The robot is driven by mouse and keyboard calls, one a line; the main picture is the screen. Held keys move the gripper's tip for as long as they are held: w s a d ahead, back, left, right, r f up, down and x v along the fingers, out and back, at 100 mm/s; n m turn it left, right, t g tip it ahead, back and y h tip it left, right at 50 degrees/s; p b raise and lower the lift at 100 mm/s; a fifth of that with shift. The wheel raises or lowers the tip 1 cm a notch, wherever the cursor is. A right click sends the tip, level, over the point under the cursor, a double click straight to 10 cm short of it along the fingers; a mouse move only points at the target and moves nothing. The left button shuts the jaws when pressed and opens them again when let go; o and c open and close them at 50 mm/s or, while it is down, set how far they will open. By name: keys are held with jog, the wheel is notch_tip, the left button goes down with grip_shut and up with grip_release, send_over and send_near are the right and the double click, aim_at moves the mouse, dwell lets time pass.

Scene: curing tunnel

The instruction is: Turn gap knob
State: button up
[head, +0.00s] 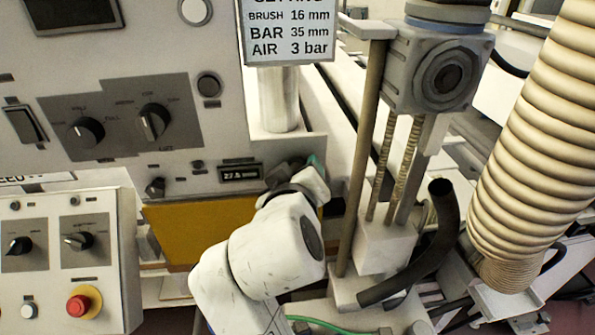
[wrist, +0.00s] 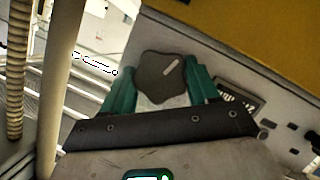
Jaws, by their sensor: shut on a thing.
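The gap knob (wrist: 160,82) is a dark, lobed knob with a pale pointer line in the wrist view. The line slants up to the right. My gripper (wrist: 163,76) is shut on the knob, with one teal finger on each side. In the head view my gripper (head: 313,164) is at the lower right corner of the grey panel and hides most of the knob. A small dark display (head: 240,172) sits just left of it. The display reads roughly 27 mm; its last digit is unclear. It also shows in the wrist view (wrist: 238,99), partly behind a finger.
A sign (head: 289,31) above reads brush 16 mm, bar 35 mm, air 3 bar. Two dark selector knobs (head: 153,121) are on the panel at left. A vertical post (head: 366,160) and a ribbed hose (head: 540,130) stand to the right. A control box (head: 72,295) with a red button is lower left.

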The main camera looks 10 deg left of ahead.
jog(key=shift+d+f+m+g+y, duration=0.1)
jog(key=shift+f+m+g+y, duration=0.15)
jog(key=shift+m, duration=0.35)
dwell(0.3)
jog(key=o, duration=1.1)
jog(key=shift+r, duration=0.1)
jog(key=shift+c, duration=0.2)
jog(key=b+v, duration=0.1)
jog(key=v, duration=0.9)
jog(key=shift+s+r, duration=0.2)
jog(key=shift+s, duration=0.15)
jog(key=shift+d+f+b, duration=0.1)
jog(key=shift+b, duration=0.2)
